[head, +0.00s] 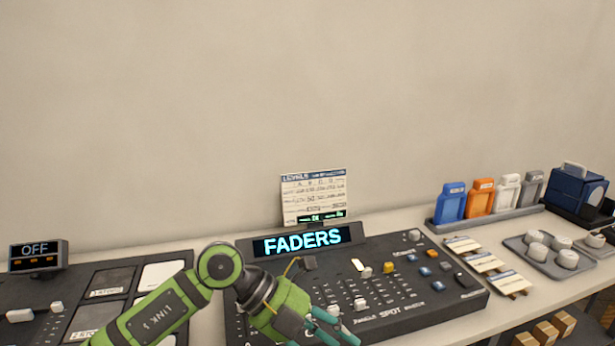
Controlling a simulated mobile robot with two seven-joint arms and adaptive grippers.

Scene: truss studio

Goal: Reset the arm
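My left arm comes in from the lower left, green with dark joints. My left gripper (335,328) has teal fingers and hangs over the front of the fader console (455,312). The fingers are partly cut off by the bottom edge, and I cannot tell whether they are open or shut, or touching the console. The console's screen (302,241) reads FADERS. My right gripper is not in view.
A panel with dark and white pads (160,275) and an OFF display (37,255) is at left. A levels card (314,197) stands behind the console.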

